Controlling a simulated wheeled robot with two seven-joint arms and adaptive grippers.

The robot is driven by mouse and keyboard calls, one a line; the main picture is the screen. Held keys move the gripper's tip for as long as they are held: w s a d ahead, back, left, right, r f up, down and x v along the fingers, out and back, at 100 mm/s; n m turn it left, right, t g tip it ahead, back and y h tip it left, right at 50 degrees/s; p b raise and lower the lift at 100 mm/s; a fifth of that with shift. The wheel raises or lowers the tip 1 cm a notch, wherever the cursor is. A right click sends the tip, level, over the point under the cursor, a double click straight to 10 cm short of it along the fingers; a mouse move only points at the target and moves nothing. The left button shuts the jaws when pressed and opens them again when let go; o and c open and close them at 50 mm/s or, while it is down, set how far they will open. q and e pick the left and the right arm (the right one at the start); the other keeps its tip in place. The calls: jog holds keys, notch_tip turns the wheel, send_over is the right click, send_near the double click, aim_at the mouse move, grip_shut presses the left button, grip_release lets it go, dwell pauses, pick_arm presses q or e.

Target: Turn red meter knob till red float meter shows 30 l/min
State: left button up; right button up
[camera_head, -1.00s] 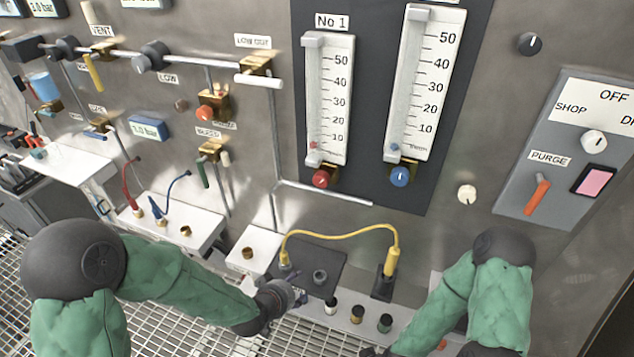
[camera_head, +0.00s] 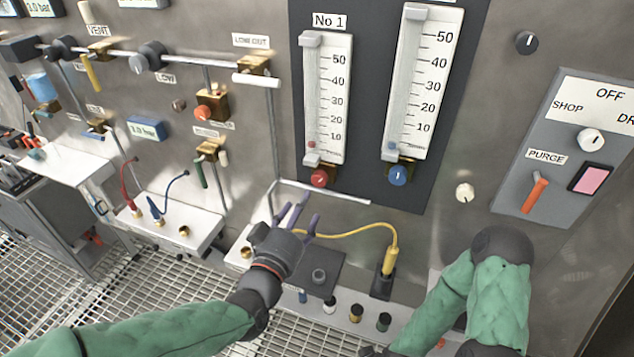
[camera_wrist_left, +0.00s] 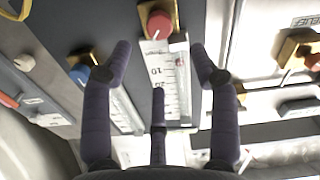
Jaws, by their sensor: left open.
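The red knob (camera_head: 319,178) sits at the foot of the float meter labelled No 1 (camera_head: 327,100). The small red float (camera_head: 311,145) rests low in that meter, below the 10 mark. My left gripper (camera_head: 298,212) is open and empty, below and slightly left of the red knob, apart from it. In the left wrist view the red knob (camera_wrist_left: 159,24) shows ahead, beyond and between the spread fingers (camera_wrist_left: 160,70).
A second meter with a blue knob (camera_head: 398,175) stands to the right. A thin horizontal rail (camera_head: 335,193) runs just below the red knob. A yellow cable (camera_head: 355,231) arches over the shelf, close to my left gripper. A purge panel (camera_head: 560,150) is at the right.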

aim_at(318, 181)
pick_arm(q)
jog(key=b+x, duration=0.1)
jog(key=x, duration=0.9)
jog(key=shift+f+b, duration=0.1)
jog(key=shift+b, duration=0.25)
jog(key=c, duration=1.1)
